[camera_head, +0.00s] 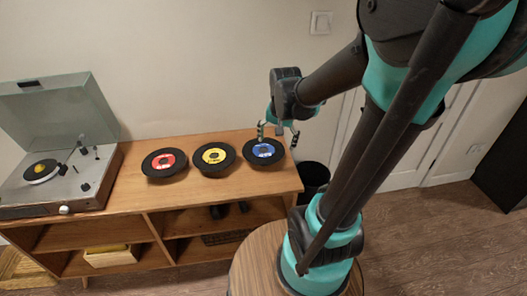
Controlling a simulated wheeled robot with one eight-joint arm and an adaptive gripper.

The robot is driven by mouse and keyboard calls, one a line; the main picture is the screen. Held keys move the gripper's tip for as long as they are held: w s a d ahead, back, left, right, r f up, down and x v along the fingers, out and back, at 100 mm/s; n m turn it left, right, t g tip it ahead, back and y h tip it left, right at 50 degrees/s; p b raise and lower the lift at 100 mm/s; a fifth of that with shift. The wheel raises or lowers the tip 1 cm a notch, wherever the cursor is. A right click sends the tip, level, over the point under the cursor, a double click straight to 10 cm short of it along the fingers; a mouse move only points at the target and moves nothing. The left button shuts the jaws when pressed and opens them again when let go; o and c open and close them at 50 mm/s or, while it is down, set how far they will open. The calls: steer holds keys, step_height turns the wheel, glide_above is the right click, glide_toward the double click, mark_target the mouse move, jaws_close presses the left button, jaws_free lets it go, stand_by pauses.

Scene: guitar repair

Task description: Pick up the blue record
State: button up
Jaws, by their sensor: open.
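The blue record (264,151) is a black disc with a blue label. It lies flat on the wooden cabinet top (226,190), near its right end. My gripper (278,132) is open, with its fingers pointing down over the far right part of the record. I cannot tell how high the fingertips are above it or whether they touch it. A yellow-label record (214,156) lies to its left, and a red-label record (164,162) lies farther left.
A turntable (60,150) with a raised clear lid stands at the cabinet's left end. Shelves below hold a box (111,256). A dark bin (314,177) stands right of the cabinet. A round wooden table (255,270) is in front. The wall is close behind.

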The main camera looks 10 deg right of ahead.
steer(key=w+a+r+m+g, duration=0.1)
steer(key=w+a+r+m, duration=0.1)
steer(key=w+r+m, duration=0.35)
steer(key=w+a+r+m+g, duration=0.2)
steer(key=w+m, duration=0.1)
steer(key=w, duration=0.6)
glide_above(258, 143)
steer(key=f, duration=1.2)
steer(key=shift+s+d, duration=0.2)
steer(key=f, duration=0.4)
steer(key=shift+w+a+f, duration=0.15)
steer(key=shift+w+a, duration=0.1)
steer(key=shift+a, duration=0.05)
steer(key=shift+f, duration=0.4)
steer(key=shift+f, duration=0.25)
steer(key=c, duration=1.2)
